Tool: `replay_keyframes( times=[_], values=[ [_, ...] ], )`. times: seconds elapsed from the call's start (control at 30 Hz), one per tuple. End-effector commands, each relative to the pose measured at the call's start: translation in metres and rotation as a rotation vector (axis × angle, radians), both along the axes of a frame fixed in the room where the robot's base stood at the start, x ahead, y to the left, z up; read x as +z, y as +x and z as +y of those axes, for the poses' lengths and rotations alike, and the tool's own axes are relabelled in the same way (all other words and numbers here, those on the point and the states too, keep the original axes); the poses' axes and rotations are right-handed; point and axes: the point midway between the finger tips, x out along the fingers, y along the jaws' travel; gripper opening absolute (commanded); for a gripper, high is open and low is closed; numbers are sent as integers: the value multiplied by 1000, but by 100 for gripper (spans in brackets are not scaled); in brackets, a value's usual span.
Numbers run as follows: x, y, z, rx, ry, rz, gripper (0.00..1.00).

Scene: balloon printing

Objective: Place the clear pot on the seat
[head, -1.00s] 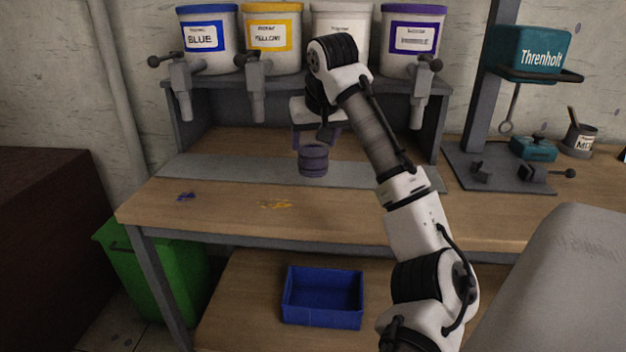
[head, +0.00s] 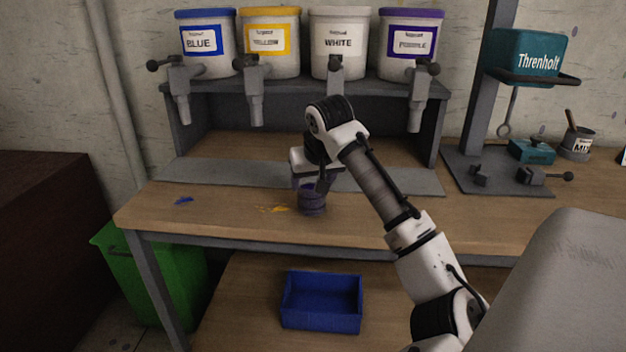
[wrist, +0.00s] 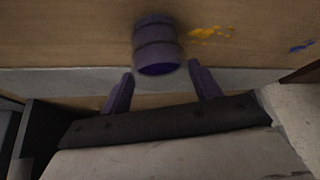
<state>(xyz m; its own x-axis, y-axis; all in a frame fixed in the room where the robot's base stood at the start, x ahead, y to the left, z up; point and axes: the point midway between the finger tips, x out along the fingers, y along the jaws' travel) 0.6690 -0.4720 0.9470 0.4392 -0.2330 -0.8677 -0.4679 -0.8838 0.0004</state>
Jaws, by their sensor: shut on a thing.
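My gripper (head: 314,184) is shut on a ribbed pot (head: 312,204), which looks dark purple-grey rather than plainly clear. It holds the pot upright over the front wooden part of the bench, beside a yellow stain. I cannot tell whether the pot's base touches the wood. In the wrist view the pot (wrist: 157,42) shows at the tips of the two purple fingers of my gripper (wrist: 161,70). I cannot pick out the seat for certain; a stand base (head: 500,185) with dark fittings is on the right of the bench.
Blue (head: 207,45), yellow (head: 270,45), white (head: 340,45) and purple (head: 408,45) tubs with taps stand on a grey shelf at the back. A teal Threnholt box (head: 527,55) is on the stand. A blue bin (head: 321,305) sits below. The bench front left is clear except for stains.

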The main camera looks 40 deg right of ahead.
Motion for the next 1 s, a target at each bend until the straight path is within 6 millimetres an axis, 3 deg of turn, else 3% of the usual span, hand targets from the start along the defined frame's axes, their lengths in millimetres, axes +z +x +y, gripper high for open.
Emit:
replay_keyframes(
  times=[0.03, 0.07, 0.2, 0.63, 1.0],
  values=[
    [-2, 0, 0, 0, 1, 0, 13],
    [-2, 0, 0, 1, 0, 0, 65],
    [-2, 0, 0, 1, 0, 0, 84],
    [8, -3, 2, 0, 0, -1, 84],
    [74, -36, 19, 1, -1, -2, 84]
  ],
)
